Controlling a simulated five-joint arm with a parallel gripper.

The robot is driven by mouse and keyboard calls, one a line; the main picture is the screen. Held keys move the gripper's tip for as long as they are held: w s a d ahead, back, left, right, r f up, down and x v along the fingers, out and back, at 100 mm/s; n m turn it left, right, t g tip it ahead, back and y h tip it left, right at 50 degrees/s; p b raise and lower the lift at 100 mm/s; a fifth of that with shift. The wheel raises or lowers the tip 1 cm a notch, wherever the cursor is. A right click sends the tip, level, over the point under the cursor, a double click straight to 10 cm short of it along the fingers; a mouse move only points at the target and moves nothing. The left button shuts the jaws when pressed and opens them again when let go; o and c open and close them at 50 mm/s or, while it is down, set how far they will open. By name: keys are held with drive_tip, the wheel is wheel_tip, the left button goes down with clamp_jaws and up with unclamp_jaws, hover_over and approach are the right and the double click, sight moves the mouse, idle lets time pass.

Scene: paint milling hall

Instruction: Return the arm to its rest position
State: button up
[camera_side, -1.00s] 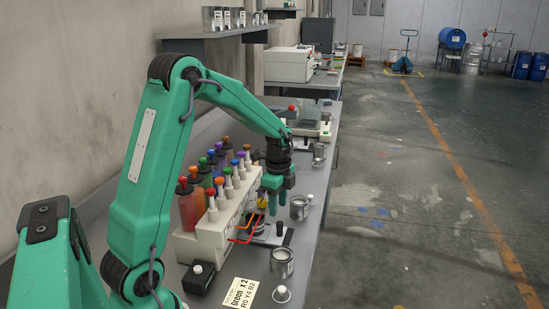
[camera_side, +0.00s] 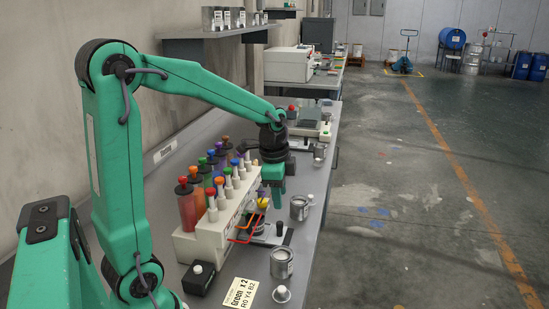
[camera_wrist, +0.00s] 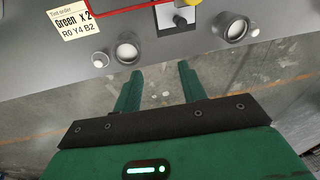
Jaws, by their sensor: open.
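My gripper (camera_side: 277,202) points down over the bench, just right of the front of the white dispenser rack (camera_side: 202,240). In the wrist view its two green fingers (camera_wrist: 160,67) stand apart with nothing between them. My upper arm stands nearly upright at the left of the side view, and my forearm slopes gently down to the right. The gripper's exact height above the bench is hard to tell.
The rack holds several bottles with coloured caps. Metal cans (camera_side: 281,264) (camera_side: 299,208), a white-knobbed lid (camera_side: 281,294) and a tint order card (camera_side: 240,293) reading "Green x 2" lie on the grey bench (camera_side: 312,235). A wall shelf (camera_side: 215,33) is behind.

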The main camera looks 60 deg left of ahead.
drive_tip(key=s+d+r+n+t, duration=0.2)
drive_tip(key=s+d+r+n, duration=0.1)
drive_tip(key=s, duration=0.4)
drive_tip(key=s+d+r+n+t, duration=0.1)
drive_tip(key=s+d+r+n, duration=0.2)
drive_tip(key=s+d+n, duration=0.2)
drive_tip(key=shift+s+d+r+t, duration=0.3)
drive_tip(key=shift+s+d+t, duration=0.1)
drive_tip(key=shift+s+d, duration=0.7)
drive_tip(key=shift+o, duration=0.2)
drive_tip(key=shift+w, duration=0.1)
